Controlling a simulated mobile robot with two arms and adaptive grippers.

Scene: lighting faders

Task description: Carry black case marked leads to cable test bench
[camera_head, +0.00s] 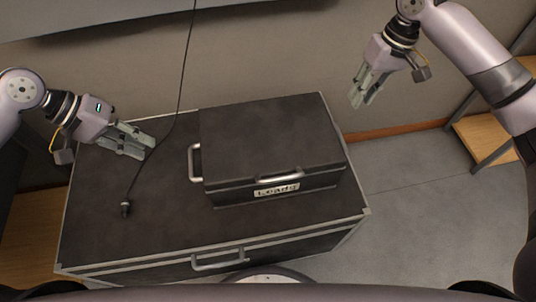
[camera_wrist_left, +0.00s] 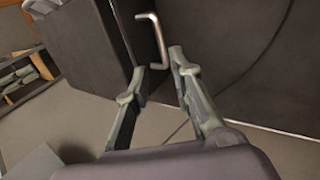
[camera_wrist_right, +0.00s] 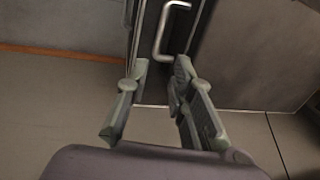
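The black case marked LEADS (camera_head: 265,135) lies closed and flat on top of a larger black trunk (camera_head: 110,235). It has a silver handle on its left end (camera_head: 194,162) and one on its front above the white label (camera_head: 277,190). My left gripper (camera_head: 146,146) is open and empty, left of the case and apart from it. A silver handle (camera_wrist_left: 156,42) shows just beyond its fingertips in the left wrist view. My right gripper (camera_head: 361,102) is open and empty, to the right of the case. A silver handle (camera_wrist_right: 168,32) shows past its fingertips in the right wrist view.
A black cable (camera_head: 185,75) hangs down and ends in a plug (camera_head: 125,208) on the trunk's top, passing close to my left gripper. A wooden-shelved stand (camera_head: 484,137) is at the right. Grey floor (camera_head: 410,200) is clear right of the trunk.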

